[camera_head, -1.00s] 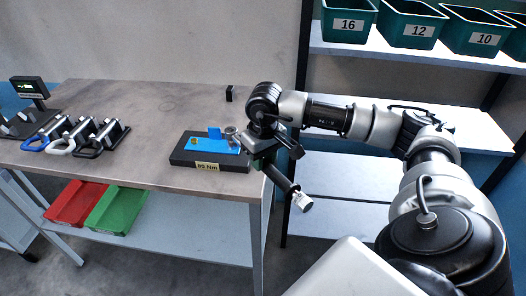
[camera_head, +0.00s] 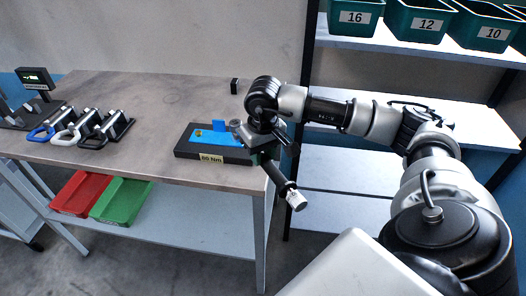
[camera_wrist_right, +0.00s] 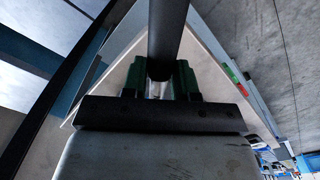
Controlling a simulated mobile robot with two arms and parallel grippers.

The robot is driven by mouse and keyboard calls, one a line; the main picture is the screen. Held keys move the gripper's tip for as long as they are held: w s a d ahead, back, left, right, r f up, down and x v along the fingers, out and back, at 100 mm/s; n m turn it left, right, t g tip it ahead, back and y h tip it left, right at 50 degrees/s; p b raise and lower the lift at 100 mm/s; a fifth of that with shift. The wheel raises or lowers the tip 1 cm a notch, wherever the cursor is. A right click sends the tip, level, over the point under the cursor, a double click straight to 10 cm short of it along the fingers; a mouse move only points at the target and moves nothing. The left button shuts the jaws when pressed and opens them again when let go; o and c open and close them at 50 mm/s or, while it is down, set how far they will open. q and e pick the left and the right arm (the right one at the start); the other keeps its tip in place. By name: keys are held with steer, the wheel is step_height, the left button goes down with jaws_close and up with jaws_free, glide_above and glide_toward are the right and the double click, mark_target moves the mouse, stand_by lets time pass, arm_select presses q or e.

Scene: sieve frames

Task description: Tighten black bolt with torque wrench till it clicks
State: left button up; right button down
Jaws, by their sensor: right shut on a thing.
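My right gripper (camera_head: 266,150) is shut on the torque wrench (camera_head: 284,181) at the right front corner of the workbench. The wrench slants down and right past the bench edge to a silver end. Its head end is at the right side of a blue plate (camera_head: 210,138) on a black block (camera_head: 188,153) with a "60 Nm" label. The black bolt cannot be made out; the gripper and wrench head cover that spot. In the right wrist view the dark wrench shaft (camera_wrist_right: 167,35) runs between green finger pads (camera_wrist_right: 160,82). My left gripper is not in view.
Several clamp-like tools with blue, white and black handles (camera_head: 68,130) lie at the bench's left, near a display (camera_head: 34,78). A small black block (camera_head: 234,86) stands at the back. Red (camera_head: 82,193) and green (camera_head: 122,200) trays sit below. Shelves with numbered bins (camera_head: 418,22) stand right.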

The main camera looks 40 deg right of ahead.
steer(key=shift+a, duration=0.15)
steer(key=shift+w+a+r+m, duration=0.1)
steer(key=shift+w+a+m, duration=0.05)
steer(key=shift+a+m, duration=0.3)
steer(key=shift+a, duration=0.1)
steer(key=shift+w+a+m, duration=0.25)
steer(key=shift+a+m, duration=0.25)
steer(key=shift+m, duration=0.05)
steer(key=shift+a, duration=0.15)
stand_by(0.4)
steer(key=shift+w+a+m, duration=0.25)
steer(key=shift+a+m, duration=0.25)
stand_by(0.4)
